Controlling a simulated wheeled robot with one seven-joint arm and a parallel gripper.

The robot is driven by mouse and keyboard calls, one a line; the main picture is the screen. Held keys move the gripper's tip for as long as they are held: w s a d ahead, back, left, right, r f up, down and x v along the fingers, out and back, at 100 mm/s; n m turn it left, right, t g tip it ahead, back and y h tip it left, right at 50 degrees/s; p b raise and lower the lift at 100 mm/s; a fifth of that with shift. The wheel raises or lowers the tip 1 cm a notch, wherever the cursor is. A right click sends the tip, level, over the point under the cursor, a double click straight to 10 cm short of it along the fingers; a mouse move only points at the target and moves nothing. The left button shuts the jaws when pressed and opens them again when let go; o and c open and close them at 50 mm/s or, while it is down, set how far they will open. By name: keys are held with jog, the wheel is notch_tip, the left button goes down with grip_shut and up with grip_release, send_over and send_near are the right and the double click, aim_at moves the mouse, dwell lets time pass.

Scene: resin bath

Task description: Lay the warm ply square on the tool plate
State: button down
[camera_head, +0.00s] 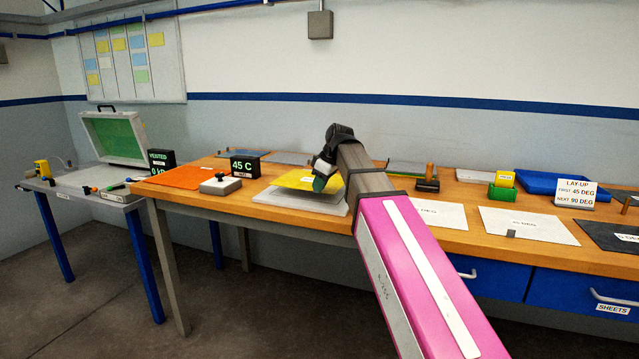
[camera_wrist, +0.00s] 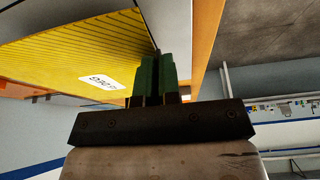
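The yellow ply square (camera_head: 297,178) lies over a pale grey plate (camera_head: 290,197) near the front edge of the wooden bench. Whether it rests flat on this plate or hangs just above it, I cannot tell. In the wrist view the ply (camera_wrist: 70,52) is a striped yellow sheet with a white label. My gripper (camera_head: 321,181) is at its right-hand edge in the head view. The green fingers (camera_wrist: 157,75) are close together and look shut on the sheet's edge; the left finger hides part of it.
An orange mat (camera_head: 184,177), a white box with a dark knob (camera_head: 221,185) and a 45 C display (camera_head: 245,166) are to the left. White sheets (camera_head: 527,225), a green holder (camera_head: 502,191) and a lay-up sign (camera_head: 575,193) are to the right. My arm crosses the bench middle.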

aim_at(315, 203)
jog(key=shift+f, duration=1.9)
jog(key=c, duration=1.2)
grip_release()
jog(key=shift+c, duration=0.2)
jog(key=shift+r, duration=0.1)
notch_tip(315, 203, up, 7)
